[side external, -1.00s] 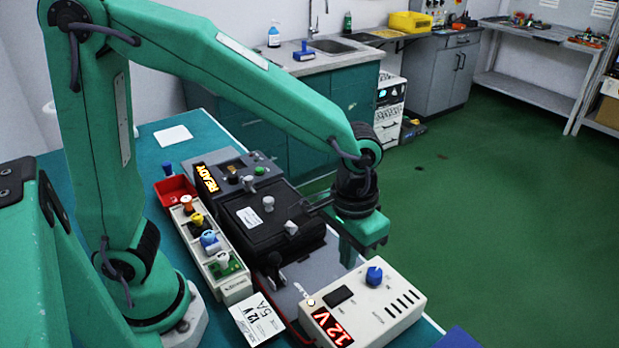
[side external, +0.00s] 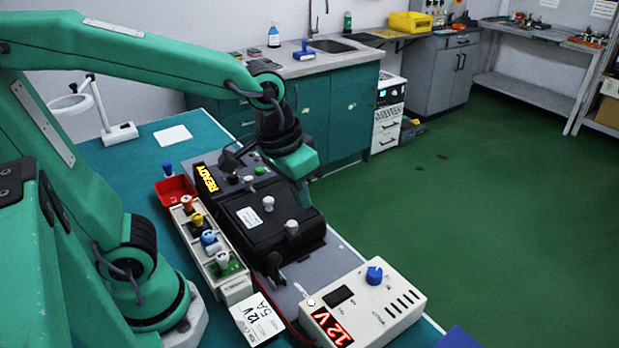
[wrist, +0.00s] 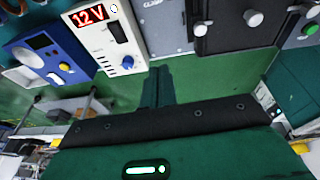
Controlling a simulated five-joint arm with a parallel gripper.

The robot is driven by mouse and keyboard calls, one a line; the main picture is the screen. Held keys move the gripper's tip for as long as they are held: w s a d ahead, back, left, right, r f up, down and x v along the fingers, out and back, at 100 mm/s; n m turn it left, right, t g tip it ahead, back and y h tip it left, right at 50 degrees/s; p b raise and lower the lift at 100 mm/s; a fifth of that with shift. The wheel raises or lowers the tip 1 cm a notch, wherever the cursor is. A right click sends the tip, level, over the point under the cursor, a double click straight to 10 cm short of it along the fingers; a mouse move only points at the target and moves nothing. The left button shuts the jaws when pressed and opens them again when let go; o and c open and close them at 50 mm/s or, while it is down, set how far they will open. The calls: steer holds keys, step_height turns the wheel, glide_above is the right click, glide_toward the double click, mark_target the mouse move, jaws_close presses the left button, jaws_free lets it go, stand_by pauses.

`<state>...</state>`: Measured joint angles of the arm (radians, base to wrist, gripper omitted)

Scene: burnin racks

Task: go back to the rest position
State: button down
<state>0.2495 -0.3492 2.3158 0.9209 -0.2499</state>
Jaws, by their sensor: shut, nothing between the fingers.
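My gripper (side external: 306,190) is in the air at the right edge of the bench in the side external view. It is over the far right side of the black lidded box (side external: 262,212), and its fingers point down. In the wrist view my gripper (wrist: 158,85) shows with its fingers together and nothing between them. The box lid is closed, with a white label and a grey knob on top. The cream power supply (side external: 365,305) shows 12 V in red and has a blue knob.
A dark panel with a lit READY display (side external: 206,178) stands behind the box. A rack (side external: 212,245) of coloured-top parts and a red bin (side external: 175,188) are to the left. A card (side external: 257,320) reads 12 V 5A. A magnifier lamp (side external: 120,132) stands at the back left. Green floor is open beyond the bench.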

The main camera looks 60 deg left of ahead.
steer(key=s+a+r+t, duration=0.2)
steer(key=s+a, duration=0.3)
steer(key=a, duration=0.2)
steer(key=shift+s+r+t+y, duration=0.2)
steer(key=shift+r+t+y, duration=0.1)
steer(key=shift+r+y, duration=0.1)
stand_by(0.7)
